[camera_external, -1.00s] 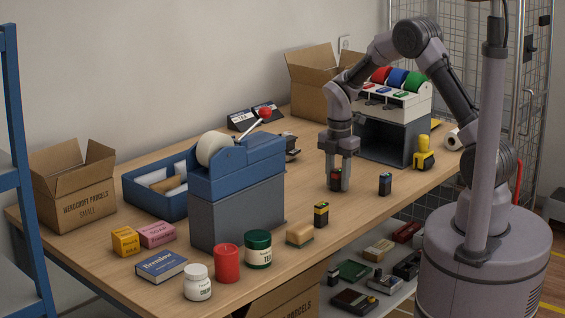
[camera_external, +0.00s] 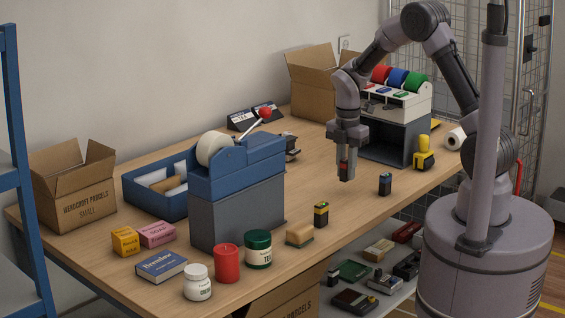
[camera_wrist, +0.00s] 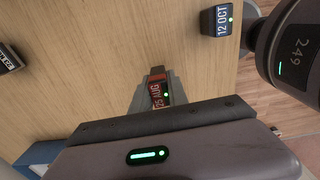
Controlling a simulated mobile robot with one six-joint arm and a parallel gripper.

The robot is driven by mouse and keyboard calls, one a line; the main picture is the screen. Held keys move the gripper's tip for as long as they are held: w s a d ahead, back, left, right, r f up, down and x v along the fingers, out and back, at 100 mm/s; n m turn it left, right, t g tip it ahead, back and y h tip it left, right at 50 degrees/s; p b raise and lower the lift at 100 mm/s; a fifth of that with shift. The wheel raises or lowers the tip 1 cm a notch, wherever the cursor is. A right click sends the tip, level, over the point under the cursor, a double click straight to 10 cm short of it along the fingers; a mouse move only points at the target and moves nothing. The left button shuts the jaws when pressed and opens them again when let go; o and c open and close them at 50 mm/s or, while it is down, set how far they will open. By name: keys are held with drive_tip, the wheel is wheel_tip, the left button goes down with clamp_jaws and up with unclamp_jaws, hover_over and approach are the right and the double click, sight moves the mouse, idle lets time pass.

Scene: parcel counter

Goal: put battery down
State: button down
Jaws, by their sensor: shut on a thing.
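My gripper (camera_external: 346,172) is shut on a battery with a red and dark body (camera_external: 344,167), just over the front part of the table. In the wrist view the battery (camera_wrist: 158,92) stands between the fingertips, with a date label and a green light. The fingers hide most of it in the external view. It looks a little above the tabletop, but the gap is hard to tell. A dark blue battery (camera_external: 385,184) stands to the right, probably the one marked 12 OCT (camera_wrist: 216,21). A black and yellow battery (camera_external: 321,214) stands to the front left.
A grey stand with coloured rolls (camera_external: 385,135) and a yellow-handled stamp (camera_external: 424,158) are behind and to the right. The wood (camera_external: 285,180) around the gripper is clear.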

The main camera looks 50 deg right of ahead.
drive_tip(key=s, duration=0.4)
drive_tip(key=s+a+r+p, duration=0.1)
drive_tip(key=s, duration=0.3)
drive_tip(key=s+p, duration=0.1)
drive_tip(key=s, duration=0.3)
drive_tip(key=shift+s+a+r, duration=0.1)
drive_tip(key=shift+a+r, duration=0.05)
drive_tip(key=shift+r, duration=0.05)
drive_tip(key=w+a+p, duration=0.1)
drive_tip(key=w, duration=0.2)
drive_tip(key=w+a+p, duration=0.2)
drive_tip(key=w, duration=0.2)
drive_tip(key=w+a+p, duration=0.1)
drive_tip(key=w+a, duration=0.1)
drive_tip(key=w, duration=0.1)
drive_tip(key=shift+w+a+r, duration=0.1)
drive_tip(key=shift+w+r, duration=0.15)
drive_tip(key=shift+w, duration=0.1)
drive_tip(key=w, duration=0.5)
drive_tip(key=w+a+f+b, duration=0.1)
drive_tip(key=w, duration=0.5)
drive_tip(key=w+f, duration=0.1)
drive_tip(key=w, duration=0.4)
drive_tip(key=shift+w+a, duration=0.15)
drive_tip(key=shift+w, duration=0.1)
wheel_tip(320, 180, down, 4)
drive_tip(key=shift+r+b, duration=0.25)
drive_tip(key=shift+b, duration=0.75)
drive_tip(key=shift+f, duration=0.1)
